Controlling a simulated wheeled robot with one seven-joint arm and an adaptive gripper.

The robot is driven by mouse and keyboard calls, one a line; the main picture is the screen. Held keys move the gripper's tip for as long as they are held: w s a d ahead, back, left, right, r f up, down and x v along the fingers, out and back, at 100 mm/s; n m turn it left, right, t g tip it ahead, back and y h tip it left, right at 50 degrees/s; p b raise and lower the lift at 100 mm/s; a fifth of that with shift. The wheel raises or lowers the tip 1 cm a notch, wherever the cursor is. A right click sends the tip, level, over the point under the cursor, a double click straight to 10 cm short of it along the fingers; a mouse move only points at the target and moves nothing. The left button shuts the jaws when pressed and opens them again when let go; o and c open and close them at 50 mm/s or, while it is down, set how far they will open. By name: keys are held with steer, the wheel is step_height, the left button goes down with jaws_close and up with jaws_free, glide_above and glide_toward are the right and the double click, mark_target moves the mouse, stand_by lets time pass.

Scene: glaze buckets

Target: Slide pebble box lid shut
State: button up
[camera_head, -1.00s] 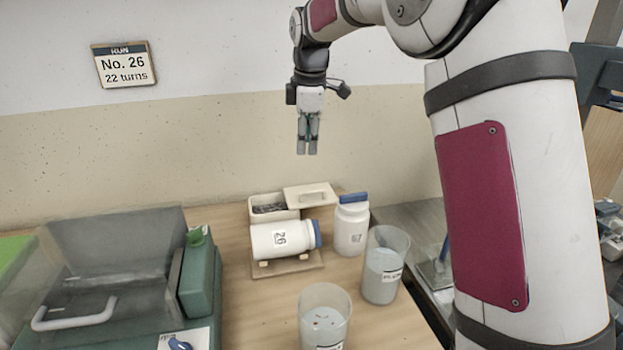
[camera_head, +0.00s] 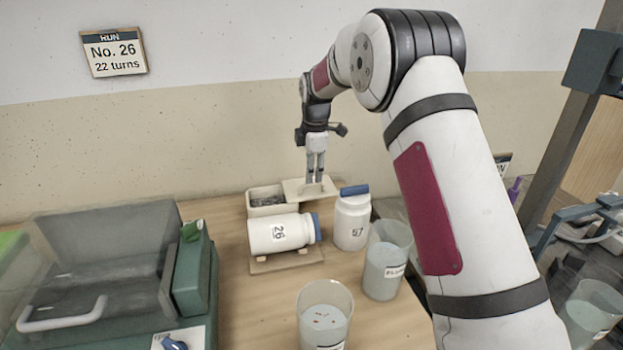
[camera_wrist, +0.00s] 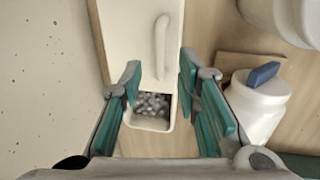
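The pebble box (camera_head: 266,211) is a cream box at the back of the table, with its left part open and grey pebbles (camera_wrist: 152,105) showing inside. Its cream lid (camera_head: 297,187) is offset to the right, so the box is partly uncovered. The lid's raised bar handle shows in the wrist view (camera_wrist: 160,45). My gripper (camera_head: 315,180) points down right at the lid, around the handle's area. In the wrist view my fingers (camera_wrist: 160,82) are apart, with the handle's near end and the open part between them. Contact with the handle cannot be told.
White jar 26 (camera_head: 268,233) lies on a cradle (camera_head: 285,262) in front of the box. Upright jar 57 (camera_head: 350,222) stands to its right. Two clear beakers (camera_head: 386,262) (camera_head: 325,318) are nearer. A green machine (camera_head: 195,275) is at left.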

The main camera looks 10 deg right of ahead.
mark_target(311, 185)
steer(key=shift+w+f, duration=0.15)
steer(key=shift+f, duration=0.7)
steer(key=shift+w+f, duration=0.15)
steer(key=shift+f, duration=0.65)
jaws_close()
steer(key=shift+a, duration=0.1)
